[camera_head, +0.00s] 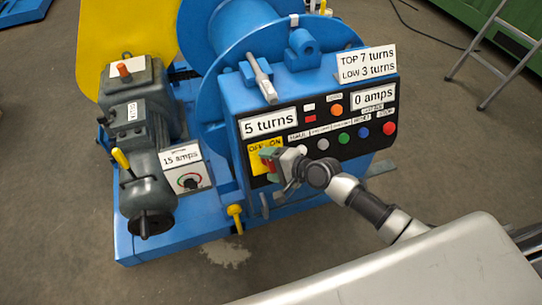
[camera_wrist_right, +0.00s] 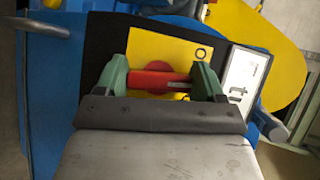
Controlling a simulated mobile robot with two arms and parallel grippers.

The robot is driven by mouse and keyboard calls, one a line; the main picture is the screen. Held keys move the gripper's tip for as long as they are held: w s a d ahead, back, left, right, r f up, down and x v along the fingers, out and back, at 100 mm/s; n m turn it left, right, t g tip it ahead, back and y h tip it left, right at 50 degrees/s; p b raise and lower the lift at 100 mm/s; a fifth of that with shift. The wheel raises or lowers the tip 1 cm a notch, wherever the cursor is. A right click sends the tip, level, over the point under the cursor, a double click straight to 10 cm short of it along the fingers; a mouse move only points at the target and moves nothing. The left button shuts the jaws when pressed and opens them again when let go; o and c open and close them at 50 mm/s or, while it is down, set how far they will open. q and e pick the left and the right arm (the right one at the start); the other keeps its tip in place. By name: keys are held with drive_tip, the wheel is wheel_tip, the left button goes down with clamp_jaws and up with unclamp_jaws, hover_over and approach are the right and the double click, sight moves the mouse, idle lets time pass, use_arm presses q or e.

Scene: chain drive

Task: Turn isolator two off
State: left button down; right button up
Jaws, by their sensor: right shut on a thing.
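A yellow plate (camera_head: 254,163) marked OFF and ON sits at the lower left of the black control panel (camera_head: 318,113). My right gripper (camera_head: 270,160) is at this plate and hides part of it. In the right wrist view a red switch handle (camera_wrist_right: 152,82) lies across the yellow plate (camera_wrist_right: 170,47). The green fingers of my right gripper (camera_wrist_right: 163,80) are on either end of the handle, shut on it. No isolator number can be read. My left gripper is not in view.
The panel shows "5 turns" (camera_head: 268,123) and "0 amps" (camera_head: 374,97), with several coloured buttons right of my gripper. A grey motor (camera_head: 137,115) and a "15 amps" dial box (camera_head: 186,175) stand left. A yellow lever (camera_head: 236,216) is below the panel.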

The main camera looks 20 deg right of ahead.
drive_tip(key=n+g+h+p, duration=0.1)
drive_tip(key=n+p, duration=0.1)
drive_tip(key=p, duration=0.1)
drive_tip(key=n+g+h+p, duration=0.1)
drive_tip(key=n+p, duration=0.1)
drive_tip(key=p, duration=0.1)
drive_tip(key=shift+r, duration=0.2)
drive_tip(key=shift+s+f+n+g+h+p, duration=0.15)
drive_tip(key=shift+n+g+h+p, duration=0.25)
drive_tip(key=shift+n+p, duration=0.65)
drive_tip(key=shift+f+p, duration=0.1)
drive_tip(key=shift+p, duration=0.25)
drive_tip(key=shift+f, duration=0.1)
drive_tip(key=o, duration=0.9)
drive_tip(key=shift+o, duration=0.2)
drive_tip(key=p+v, duration=0.1)
drive_tip(key=v, duration=1)
